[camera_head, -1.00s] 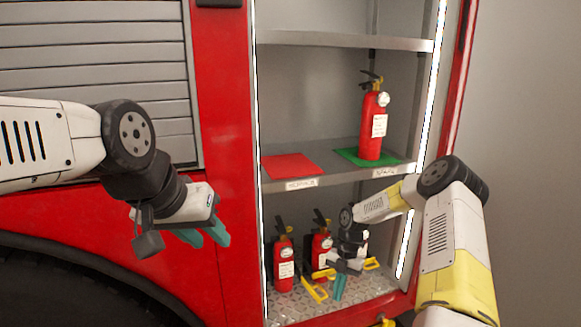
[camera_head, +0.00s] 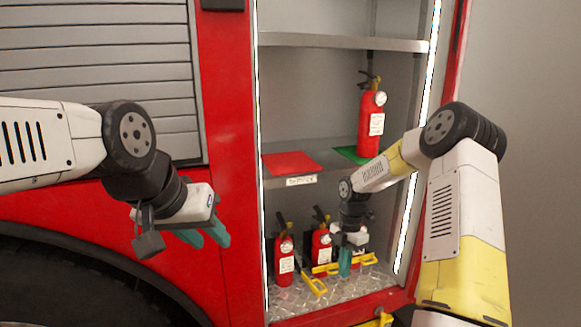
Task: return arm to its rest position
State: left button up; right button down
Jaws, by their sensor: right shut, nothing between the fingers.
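My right gripper (camera_head: 345,263) is shut and empty. It points down in the lower compartment, in front of the extinguishers there. My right arm (camera_head: 462,200) comes in from the lower right and bends at the elbow, partly covering the green mat. My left gripper (camera_head: 204,236) hangs in front of the red truck side, left of the cabinet. Its teal fingers look apart, with nothing between them.
A red extinguisher (camera_head: 371,122) stands on the green mat (camera_head: 346,153) on the middle shelf, beside an empty red mat (camera_head: 290,163). Below, two extinguishers (camera_head: 284,262) (camera_head: 320,246) show clearly, with yellow brackets (camera_head: 317,286); another is partly hidden behind my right gripper. The upper shelf (camera_head: 340,41) looks clear.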

jog(key=s+r+m+t, duration=0.1)
jog(key=s+r+m, duration=0.25)
jog(key=r, duration=0.35)
jog(key=s+r+m+t+h, duration=0.1)
jog(key=s+r+m, duration=0.25)
jog(key=r, duration=0.25)
jog(key=s+r+m+t, duration=0.2)
jog(key=r+m, duration=0.2)
jog(key=r, duration=0.3)
jog(key=s+a+r+m+t+y, duration=0.1)
jog(key=s+r+m+t, duration=0.1)
jog(key=s+r+m, duration=0.2)
jog(key=s+r+m+t+y, duration=0.1)
jog(key=s+r+m+t, duration=0.1)
jog(key=s+r+m, duration=0.3)
jog(key=s+m, duration=0.4)
jog(key=s, duration=0.3)
jog(key=shift+a, duration=0.4)
